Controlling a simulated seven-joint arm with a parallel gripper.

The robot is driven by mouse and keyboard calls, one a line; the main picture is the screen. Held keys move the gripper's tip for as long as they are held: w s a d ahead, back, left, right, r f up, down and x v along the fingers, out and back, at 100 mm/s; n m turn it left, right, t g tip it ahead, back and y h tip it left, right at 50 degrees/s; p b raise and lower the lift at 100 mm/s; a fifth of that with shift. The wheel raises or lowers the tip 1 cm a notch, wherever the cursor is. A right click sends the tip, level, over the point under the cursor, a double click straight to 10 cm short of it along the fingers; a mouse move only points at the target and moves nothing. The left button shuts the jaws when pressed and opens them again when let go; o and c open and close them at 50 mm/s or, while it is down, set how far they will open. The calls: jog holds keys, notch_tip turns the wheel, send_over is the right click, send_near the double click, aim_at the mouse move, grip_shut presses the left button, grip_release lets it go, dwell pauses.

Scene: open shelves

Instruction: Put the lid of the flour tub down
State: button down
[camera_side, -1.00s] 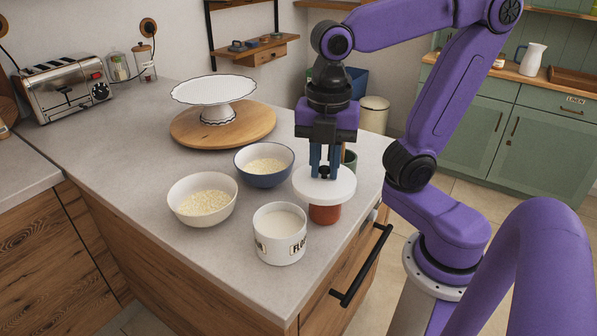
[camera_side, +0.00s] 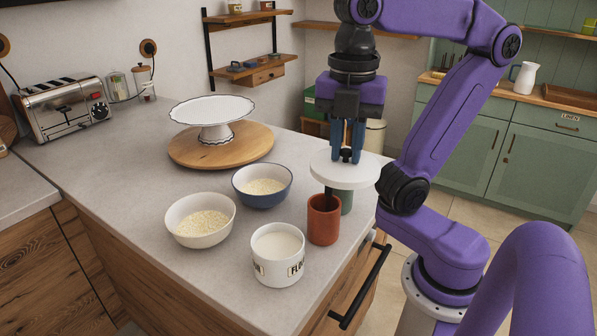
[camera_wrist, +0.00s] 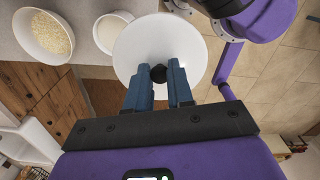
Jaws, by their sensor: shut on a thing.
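My gripper (camera_side: 347,154) is shut on the black knob of the white round lid (camera_side: 340,178). The lid hangs level in the air, above and behind a terracotta cup and over a green cup. In the wrist view the lid (camera_wrist: 150,48) fills the middle, with its knob between my fingers (camera_wrist: 158,76). The flour tub (camera_side: 278,262) is a white tub with a dark "FLOUR" label. It stands open near the counter's front edge, full of white flour. It also shows in the wrist view (camera_wrist: 110,28), partly hidden by the lid.
A terracotta cup (camera_side: 323,229) and a green cup (camera_side: 346,202) stand under the lid, near the counter's right edge. A cream bowl (camera_side: 176,228) and a blue bowl (camera_side: 262,201) stand left of them. A cake stand (camera_side: 213,108) rests on a round board (camera_side: 190,154).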

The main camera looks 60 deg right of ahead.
jog(key=w+d+r+m, duration=0.1)
jog(key=w+d+m, duration=0.3)
jog(key=w, duration=0.3)
jog(key=w+d+m, duration=0.3)
jog(key=w+m, duration=0.2)
jog(key=w, duration=0.2)
jog(key=w+d+f+m, duration=0.15)
jog(key=d+m, duration=0.25)
jog(key=d, duration=0.6)
jog(key=w+d+m, duration=0.3)
jog(key=d+m, duration=0.1)
jog(key=d, duration=0.5)
notch_tip(320, 180, down, 13)
jog(key=w+d+f, duration=0.2)
jog(key=w+f, duration=0.1)
jog(key=w, duration=0.1)
jog(key=w+d+f, duration=0.2)
jog(key=w+f, duration=0.1)
jog(key=w+d+f, duration=0.2)
jog(key=w+f, duration=0.1)
jog(key=w, duration=0.1)
jog(key=shift+w+d+f, duration=0.1)
jog(key=shift+w+f, duration=0.15)
jog(key=shift+w, duration=0.1)
jog(key=shift+w+d+f+n, duration=0.15)
jog(key=shift+w+f+n, duration=0.05)
jog(key=shift+f+n, duration=0.15)
jog(key=shift+f, duration=1.55)
